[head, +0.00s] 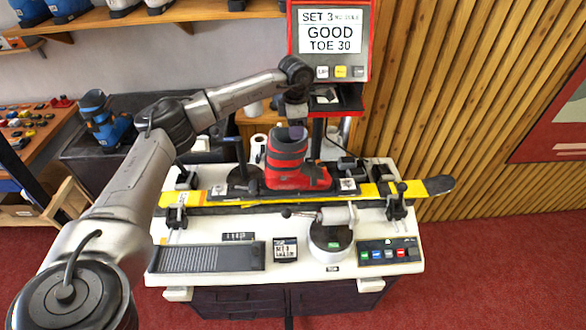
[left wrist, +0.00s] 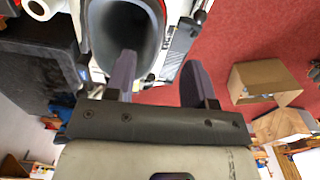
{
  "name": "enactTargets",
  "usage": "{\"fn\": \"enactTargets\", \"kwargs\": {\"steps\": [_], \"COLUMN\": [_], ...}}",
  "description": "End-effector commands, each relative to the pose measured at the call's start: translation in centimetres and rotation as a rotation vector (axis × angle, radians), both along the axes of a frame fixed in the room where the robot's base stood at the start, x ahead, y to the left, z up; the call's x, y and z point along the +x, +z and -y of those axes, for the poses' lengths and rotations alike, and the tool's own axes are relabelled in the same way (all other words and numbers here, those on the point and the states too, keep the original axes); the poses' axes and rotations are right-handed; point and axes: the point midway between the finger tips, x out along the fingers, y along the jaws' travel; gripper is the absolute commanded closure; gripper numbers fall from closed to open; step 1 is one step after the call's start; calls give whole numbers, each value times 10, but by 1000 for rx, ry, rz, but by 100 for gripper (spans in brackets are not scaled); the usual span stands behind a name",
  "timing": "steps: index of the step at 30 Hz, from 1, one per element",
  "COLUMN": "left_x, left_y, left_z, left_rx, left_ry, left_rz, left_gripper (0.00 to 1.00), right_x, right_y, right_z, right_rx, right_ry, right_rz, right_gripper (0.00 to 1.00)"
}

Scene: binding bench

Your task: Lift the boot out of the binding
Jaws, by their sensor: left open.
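The red and dark grey boot (head: 285,178) stands upright on the yellow ski (head: 432,186), between the black binding parts: the heel piece (head: 243,182) at its left and the toe piece (head: 347,185) at its right. My left gripper (head: 297,116) is over the top of the boot, open. In the left wrist view, the boot's hollow cuff (left wrist: 115,30) lies below the left gripper (left wrist: 158,62). One finger overlaps the cuff opening and the other is outside its wall. I cannot tell how deep the fingers reach. My right gripper is not in view.
A display (head: 331,40) behind the bench reads "GOOD TOE 30". A lever unit (head: 330,238), a ribbed pad (head: 207,257) and a button panel (head: 388,252) occupy the bench front. A blue boot (head: 103,125) stands at the left. A cardboard box (left wrist: 262,80) is on the red floor.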

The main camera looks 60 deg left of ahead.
Motion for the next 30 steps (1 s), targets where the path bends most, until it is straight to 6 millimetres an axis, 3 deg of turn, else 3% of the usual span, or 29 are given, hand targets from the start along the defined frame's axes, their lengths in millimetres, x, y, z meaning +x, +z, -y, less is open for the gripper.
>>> {"fn": "enactTargets", "kwargs": {"steps": [6, 14, 24, 30], "left_x": [0, 0, -1, -1], "left_y": [-25, -37, -78, -84], "left_z": [0, 0, -2, -2], "left_rx": [-1, -1, -2, -2], "left_ry": [1, 1, 1, 1], "left_rz": [0, 0, 0, 1], "left_gripper": [51, 51, 51, 51], "right_x": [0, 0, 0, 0], "right_y": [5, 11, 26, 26], "right_z": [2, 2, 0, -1], "right_rx": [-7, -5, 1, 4], "right_ry": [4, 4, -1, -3], "right_rz": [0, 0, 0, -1], "right_gripper": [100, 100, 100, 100]}}
